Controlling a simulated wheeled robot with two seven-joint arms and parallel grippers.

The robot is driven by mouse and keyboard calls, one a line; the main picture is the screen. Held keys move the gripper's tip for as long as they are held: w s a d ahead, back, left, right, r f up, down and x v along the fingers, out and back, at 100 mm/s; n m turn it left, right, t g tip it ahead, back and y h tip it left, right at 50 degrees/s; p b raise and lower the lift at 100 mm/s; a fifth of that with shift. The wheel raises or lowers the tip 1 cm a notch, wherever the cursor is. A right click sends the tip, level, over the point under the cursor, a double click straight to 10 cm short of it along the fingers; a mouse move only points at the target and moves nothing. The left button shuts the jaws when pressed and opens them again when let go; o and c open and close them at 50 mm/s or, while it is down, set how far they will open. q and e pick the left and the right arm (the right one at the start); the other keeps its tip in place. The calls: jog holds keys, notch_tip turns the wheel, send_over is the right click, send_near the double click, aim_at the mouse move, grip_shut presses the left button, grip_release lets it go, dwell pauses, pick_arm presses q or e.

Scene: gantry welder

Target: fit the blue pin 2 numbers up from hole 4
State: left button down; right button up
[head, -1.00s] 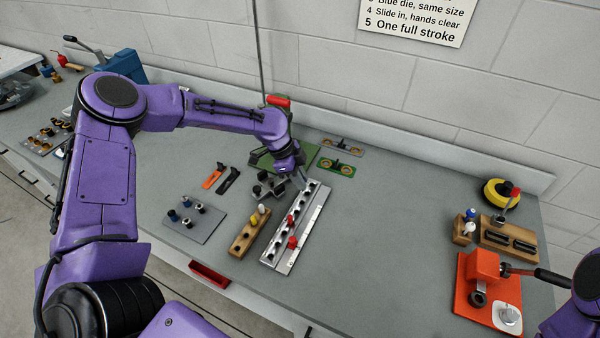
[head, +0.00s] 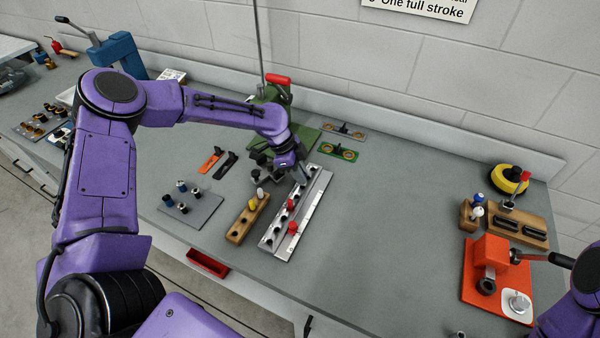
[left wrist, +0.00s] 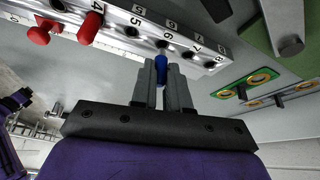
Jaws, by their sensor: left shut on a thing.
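The numbered metal rail (head: 311,208) lies on the bench, with a row of holes. It also shows in the left wrist view (left wrist: 112,38), with numbers 4 to 8 readable. My left gripper (head: 301,184) is over the rail's far half. In the left wrist view its fingers (left wrist: 162,82) are shut on the blue pin (left wrist: 162,68). The pin's thin tip is at the mouth of the hole by number 6; I cannot tell whether it has entered. A red pin (left wrist: 90,27) stands in the hole by number 4, and another red pin (left wrist: 39,34) is further left.
A wooden block (head: 240,229) with a yellow and a white pin stands left of the rail. A grey plate (head: 200,212) with several pins is further left. A green press (head: 275,105) stands behind my left gripper. The bench right of the rail is clear up to an orange tool (head: 489,255).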

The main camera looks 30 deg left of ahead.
pick_arm(q)
jog(key=shift+f+b, duration=0.65)
jog(key=shift+f, duration=0.5)
dwell(0.4)
jog(key=c, duration=1)
grip_release()
jog(key=shift+c, duration=0.2)
jog(key=b+v, duration=0.1)
jog(key=v, duration=0.9)
jog(key=shift+r+b, duration=0.25)
jog(key=shift+b, duration=0.1)
